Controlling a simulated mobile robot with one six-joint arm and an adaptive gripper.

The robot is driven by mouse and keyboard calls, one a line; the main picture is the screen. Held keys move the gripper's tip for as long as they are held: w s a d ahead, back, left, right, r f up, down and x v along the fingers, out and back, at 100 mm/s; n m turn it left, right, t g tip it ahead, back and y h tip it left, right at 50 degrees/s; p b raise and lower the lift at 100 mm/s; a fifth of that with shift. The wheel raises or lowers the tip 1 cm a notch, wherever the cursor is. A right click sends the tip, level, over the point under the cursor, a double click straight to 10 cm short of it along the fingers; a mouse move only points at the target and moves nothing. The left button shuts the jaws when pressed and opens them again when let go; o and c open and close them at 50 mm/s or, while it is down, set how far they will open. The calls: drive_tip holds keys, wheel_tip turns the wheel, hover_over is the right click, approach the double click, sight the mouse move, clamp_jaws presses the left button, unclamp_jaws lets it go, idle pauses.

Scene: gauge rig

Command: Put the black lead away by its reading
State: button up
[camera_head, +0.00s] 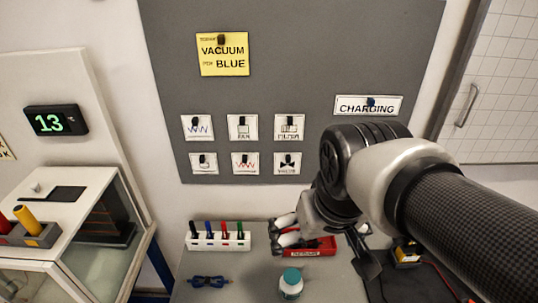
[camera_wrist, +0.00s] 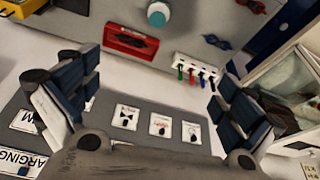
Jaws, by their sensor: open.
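A digital display (camera_head: 56,120) on the left panel shows green digits that look like 1.3. A yellow and black device (camera_head: 406,252) sits on the table at the right, with a red lead trailing from it. Part of it shows in the wrist view (camera_wrist: 22,8). My gripper (camera_head: 322,240) is open and empty above the far part of the table, near a red tray (camera_head: 322,250) with a label. In the wrist view its fingers are wide apart (camera_wrist: 158,98). My arm hides much of the table's right side.
A white rack (camera_head: 217,242) of black, blue, red and green pens stands left of the tray. The grey board (camera_head: 300,60) carries a yellow "VACUUM BLUE" note (camera_head: 222,60) and a "CHARGING" label (camera_head: 368,106).

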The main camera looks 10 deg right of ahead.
drive_tip(key=s+a+f, duration=0.1)
drive_tip(key=s, duration=0.6)
drive_tip(key=shift+s+f+t, duration=0.3)
drive_tip(key=shift+f+t, duration=0.05)
drive_tip(key=shift+t, duration=0.05)
drive_tip(key=shift+a+f+b, duration=0.1)
drive_tip(key=shift+f+b, duration=0.4)
drive_tip(key=shift+f, duration=0.05)
